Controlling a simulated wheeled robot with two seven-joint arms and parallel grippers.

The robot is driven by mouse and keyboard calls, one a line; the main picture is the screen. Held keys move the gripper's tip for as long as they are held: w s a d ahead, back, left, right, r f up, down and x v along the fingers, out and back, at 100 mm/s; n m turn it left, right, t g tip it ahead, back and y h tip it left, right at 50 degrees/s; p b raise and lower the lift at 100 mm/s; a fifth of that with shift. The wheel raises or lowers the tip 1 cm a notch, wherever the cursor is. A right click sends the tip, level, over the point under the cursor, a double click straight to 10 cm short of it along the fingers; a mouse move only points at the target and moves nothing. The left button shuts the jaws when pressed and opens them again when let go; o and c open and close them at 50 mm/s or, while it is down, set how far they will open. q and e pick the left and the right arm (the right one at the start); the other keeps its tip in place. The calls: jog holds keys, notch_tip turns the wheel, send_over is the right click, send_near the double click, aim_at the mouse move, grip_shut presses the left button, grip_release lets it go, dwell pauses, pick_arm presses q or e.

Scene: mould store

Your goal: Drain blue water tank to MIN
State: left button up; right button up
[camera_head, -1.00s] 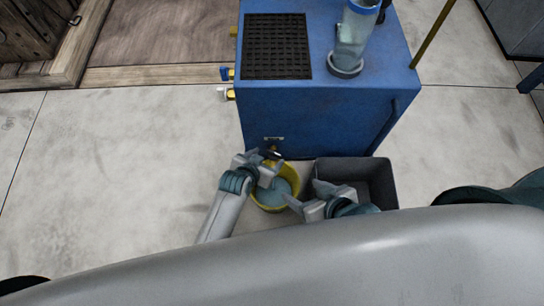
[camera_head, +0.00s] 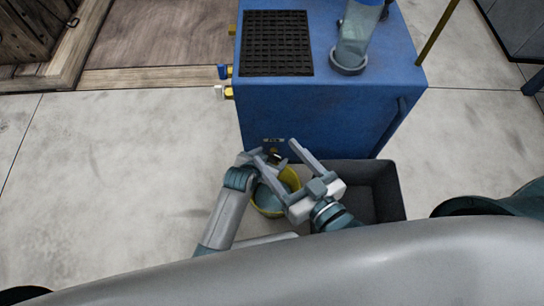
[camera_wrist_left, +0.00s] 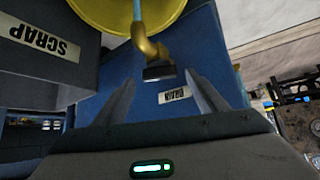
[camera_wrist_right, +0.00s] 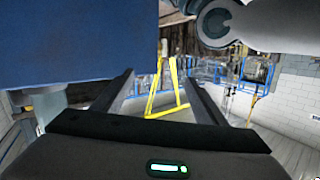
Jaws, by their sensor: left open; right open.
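The blue tank (camera_head: 320,115) stands ahead, with a clear cylinder (camera_head: 355,42) on top; no MIN mark is readable. At its lower front is a brass tap (camera_wrist_left: 150,48) with a dark handle (camera_wrist_left: 159,73), by a DRAIN label (camera_wrist_left: 176,96). A pale blue stream (camera_wrist_left: 137,10) runs from the spout towards the yellow bucket (camera_wrist_left: 110,12). The bucket (camera_head: 268,207) holds bluish water. My left gripper (camera_head: 268,160) is open, its fingers either side of the handle in the left wrist view. My right gripper (camera_head: 275,152) is open and empty above the bucket, close to the left one.
A dark grey bin (camera_head: 385,195) stands right of the bucket; its SCRAP label (camera_wrist_left: 45,43) shows inverted in the left wrist view. Side valves (camera_head: 226,92) stick out left of the tank. A yellow stand (camera_wrist_right: 168,95) is further off. The floor at left is clear.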

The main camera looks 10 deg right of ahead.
pick_arm(q)
jog(key=shift+b+x, duration=0.75)
jog(key=shift+x, duration=0.05)
pick_arm(e)
notch_tip(320, 180, up, 7)
jog(key=a+t+y, duration=0.1)
jog(key=t, duration=0.3)
jog(key=shift+s+y, duration=0.3)
jog(key=shift+s, duration=0.1)
jog(key=shift+a+f, duration=0.1)
pick_arm(q)
jog(key=c, duration=1.1)
jog(key=shift+o, duration=0.2)
jog(key=shift+w+r+m+g+h+p, duration=0.15)
jog(key=shift+m+g+h+p, duration=0.15)
jog(key=shift+m+p, duration=0.25)
pick_arm(e)
jog(key=f+g, duration=0.1)
jog(key=f+g+h, duration=0.1)
jog(key=f, duration=0.1)
jog(key=w+f+g, duration=0.1)
jog(key=f, duration=0.1)
jog(key=shift+d+f, duration=0.15)
jog(key=shift+d, duration=0.25)
